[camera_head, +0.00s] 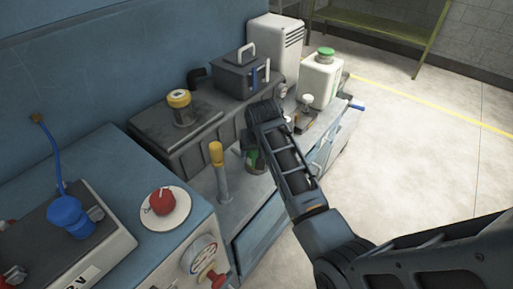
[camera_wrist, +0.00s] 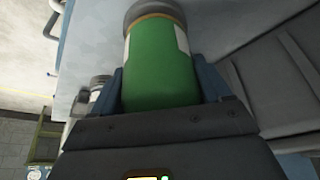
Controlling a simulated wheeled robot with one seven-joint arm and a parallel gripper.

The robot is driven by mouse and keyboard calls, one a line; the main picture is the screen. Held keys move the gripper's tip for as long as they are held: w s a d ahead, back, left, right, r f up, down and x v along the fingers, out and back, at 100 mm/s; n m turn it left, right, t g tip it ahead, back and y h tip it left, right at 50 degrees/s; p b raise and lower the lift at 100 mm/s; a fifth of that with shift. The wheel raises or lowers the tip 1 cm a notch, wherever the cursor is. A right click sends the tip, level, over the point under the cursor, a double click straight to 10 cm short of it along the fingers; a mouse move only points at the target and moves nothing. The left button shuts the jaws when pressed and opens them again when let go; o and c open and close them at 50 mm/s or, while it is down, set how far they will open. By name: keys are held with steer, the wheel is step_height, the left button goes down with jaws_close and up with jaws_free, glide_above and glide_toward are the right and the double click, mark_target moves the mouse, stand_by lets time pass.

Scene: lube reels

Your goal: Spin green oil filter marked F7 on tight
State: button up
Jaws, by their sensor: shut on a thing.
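The green oil filter (camera_wrist: 160,75) fills the middle of the wrist view, with pale label patches at its sides and a tan band near its far end. No F7 marking can be read. My gripper (camera_wrist: 162,88) is shut on the filter, with one finger against each side. In the head view the arm hides most of the filter. The filter's far end meets a pale grey surface in the wrist view, but I cannot tell how tightly it is seated.
A yellow-topped lever (camera_head: 217,165) stands left of the filter. A yellow-capped can (camera_head: 182,106) and a dark box with a handle (camera_head: 242,76) are behind. A white jug with a green cap (camera_head: 321,78) stands right. Open floor (camera_head: 420,140) lies to the right.

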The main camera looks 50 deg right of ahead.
steer(key=shift+f, duration=0.15)
steer(key=o, duration=1)
steer(key=shift+c, duration=0.2)
steer(key=shift+v, duration=3.85)
